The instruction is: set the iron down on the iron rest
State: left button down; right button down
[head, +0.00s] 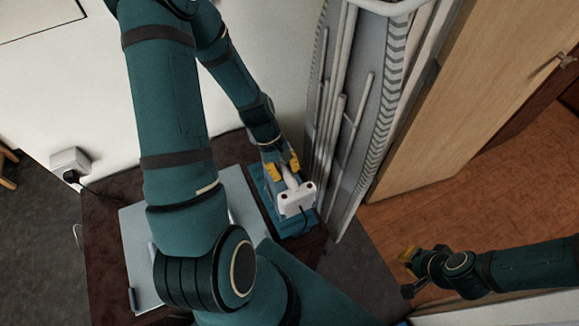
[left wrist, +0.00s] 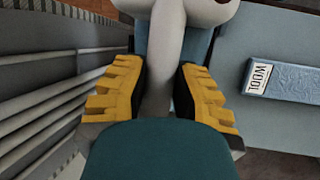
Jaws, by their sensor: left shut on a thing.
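The iron (head: 297,198), with a white handle and white heel, is on or just above a blue tray-like iron rest (head: 257,192). Whether it touches the rest cannot be told from above. My left gripper (head: 281,166) is shut on the iron's handle. In the left wrist view, the yellow fingers of that gripper (left wrist: 158,95) lie on both sides of the white handle (left wrist: 162,65). The iron's soleplate is hidden. My right gripper (head: 408,270) is far to the right, away from the iron, with its fingers apart and empty.
A folded ironing board (head: 358,100) stands close to the right of the rest. A pale grey-blue mat (head: 138,235) lies to the left on the dark table (head: 103,275). A block marked WOOL (left wrist: 275,78) lies on the mat. A dark cord hangs at the iron's heel.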

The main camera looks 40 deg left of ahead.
aim_at(285, 185)
pick_arm(q)
jog(key=shift+f, duration=0.15)
notch_tip(285, 185, down, 6)
jog(key=b, duration=0.5)
jog(key=shift+f, duration=0.25)
jog(key=shift+f+b, duration=0.7)
jog(key=shift+b, duration=0.1)
jog(key=shift+f+b, duration=0.3)
jog(key=shift+f, duration=0.05)
jog(key=c, duration=0.8)
grip_release()
jog(key=v, duration=1.2)
jog(key=shift+d, duration=0.1)
